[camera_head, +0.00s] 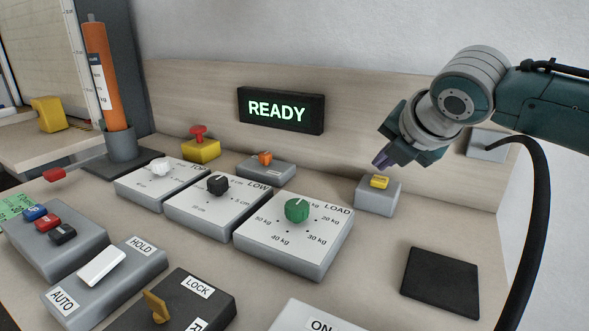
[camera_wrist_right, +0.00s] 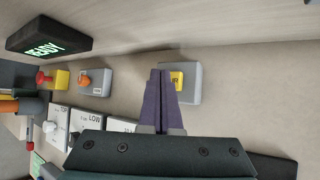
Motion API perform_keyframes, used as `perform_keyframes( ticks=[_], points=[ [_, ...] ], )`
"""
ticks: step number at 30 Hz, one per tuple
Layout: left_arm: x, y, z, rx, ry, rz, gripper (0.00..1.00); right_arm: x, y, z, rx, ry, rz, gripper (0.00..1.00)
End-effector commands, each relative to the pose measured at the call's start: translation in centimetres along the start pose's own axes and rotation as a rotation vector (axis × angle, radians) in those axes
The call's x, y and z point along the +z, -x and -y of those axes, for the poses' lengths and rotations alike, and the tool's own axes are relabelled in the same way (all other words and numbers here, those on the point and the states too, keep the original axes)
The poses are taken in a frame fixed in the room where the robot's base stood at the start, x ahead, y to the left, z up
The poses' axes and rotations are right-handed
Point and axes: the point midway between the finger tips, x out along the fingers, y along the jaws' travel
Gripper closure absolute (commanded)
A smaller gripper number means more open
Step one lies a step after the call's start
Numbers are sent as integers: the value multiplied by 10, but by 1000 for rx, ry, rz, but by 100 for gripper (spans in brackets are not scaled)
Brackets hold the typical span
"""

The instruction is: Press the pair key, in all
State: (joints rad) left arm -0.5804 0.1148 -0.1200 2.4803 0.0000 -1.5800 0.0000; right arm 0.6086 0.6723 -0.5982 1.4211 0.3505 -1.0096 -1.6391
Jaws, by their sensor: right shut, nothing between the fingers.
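A yellow key (camera_head: 379,182) sits on top of a small grey box (camera_head: 377,201) at the back right of the bench. It also shows in the right wrist view (camera_wrist_right: 177,80), partly hidden by my fingers, with dark lettering that ends in R. I take it for the pair key. My right gripper (camera_head: 379,162) is shut and empty, with its purple fingertips above the yellow key in the head view. In the right wrist view the closed fingertips (camera_wrist_right: 161,72) overlap the key's left side. I cannot tell whether they touch it. My left gripper is not in view.
A display (camera_head: 281,111) reads READY. An orange key box (camera_head: 266,168), a red stop button (camera_head: 200,143) and three dial boxes, including the LOAD dial (camera_head: 297,210), stand to the left. A dark pad (camera_head: 441,282) lies in front right. The backboard rises behind the yellow key.

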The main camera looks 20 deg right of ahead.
Motion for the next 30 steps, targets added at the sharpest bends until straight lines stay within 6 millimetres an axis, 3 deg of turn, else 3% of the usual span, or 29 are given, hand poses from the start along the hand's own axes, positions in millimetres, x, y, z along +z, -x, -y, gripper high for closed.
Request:
perform_keyframes(
  ticks=[30],
  points=[
    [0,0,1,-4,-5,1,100,-6,-8,6,0,0,0,100]
  ],
)
